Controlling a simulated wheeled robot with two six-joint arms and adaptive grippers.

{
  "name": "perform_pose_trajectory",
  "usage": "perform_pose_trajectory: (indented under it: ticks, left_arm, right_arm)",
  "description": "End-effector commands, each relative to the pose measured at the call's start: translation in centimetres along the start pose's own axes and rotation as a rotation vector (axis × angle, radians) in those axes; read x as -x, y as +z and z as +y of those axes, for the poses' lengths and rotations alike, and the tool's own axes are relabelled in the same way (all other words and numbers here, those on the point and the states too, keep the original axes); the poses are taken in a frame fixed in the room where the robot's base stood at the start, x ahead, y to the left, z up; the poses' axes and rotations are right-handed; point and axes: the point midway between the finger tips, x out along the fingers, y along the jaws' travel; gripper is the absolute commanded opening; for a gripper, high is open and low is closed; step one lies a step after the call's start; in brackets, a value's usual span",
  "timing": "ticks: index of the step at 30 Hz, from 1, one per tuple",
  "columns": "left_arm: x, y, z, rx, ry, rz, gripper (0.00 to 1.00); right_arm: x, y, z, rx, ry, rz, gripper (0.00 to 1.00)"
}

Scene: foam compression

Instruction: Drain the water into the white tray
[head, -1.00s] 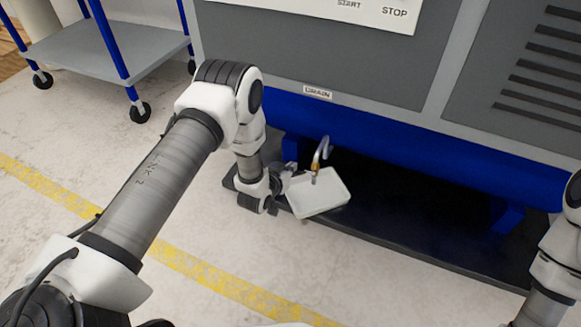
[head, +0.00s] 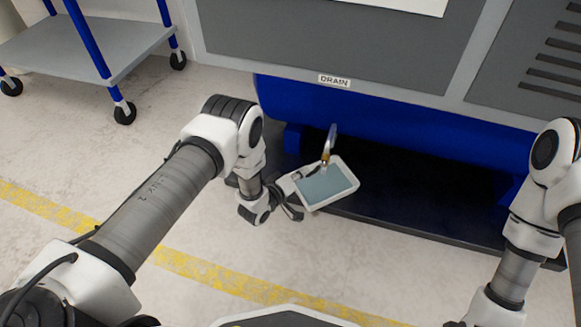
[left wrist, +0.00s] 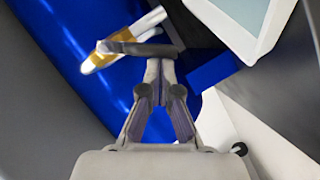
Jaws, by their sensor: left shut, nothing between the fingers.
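The white tray (head: 352,172) sits under the drain pipe at the blue machine base. A grey-blue layer that looks like water (head: 325,186) covers its floor. The drain pipe (head: 331,138) has a brass-coloured fitting (head: 326,157) above the tray; the fitting also shows in the left wrist view (left wrist: 97,60). My left gripper (head: 294,186) is at the left side of the tray, shut and empty. In the left wrist view its fingertips (left wrist: 159,68) are close to a dark bar (left wrist: 140,47) beside the fitting; contact is unclear. My right gripper is out of frame.
The DRAIN label (head: 334,81) is on the machine above the pipe. A dark platform (head: 410,231) lies under the machine. A grey cart (head: 85,45) with blue posts stands at the upper left. The floor (head: 190,230) in front is clear, with a yellow line.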

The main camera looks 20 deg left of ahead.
Motion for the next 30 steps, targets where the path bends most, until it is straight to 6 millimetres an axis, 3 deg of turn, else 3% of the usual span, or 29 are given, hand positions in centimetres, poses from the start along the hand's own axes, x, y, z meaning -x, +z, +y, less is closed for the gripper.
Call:
perform_pose_trajectory:
  ticks: [13,30]
  left_arm:
    - [-1.1,2.6,-0.8,0.36,0.17,-0.003,0.0]
    - [-1.8,3.9,-0.6,0.351,0.166,-0.003,0.0]
  right_arm:
    - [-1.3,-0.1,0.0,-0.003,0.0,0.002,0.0]
    - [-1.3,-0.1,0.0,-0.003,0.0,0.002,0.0]
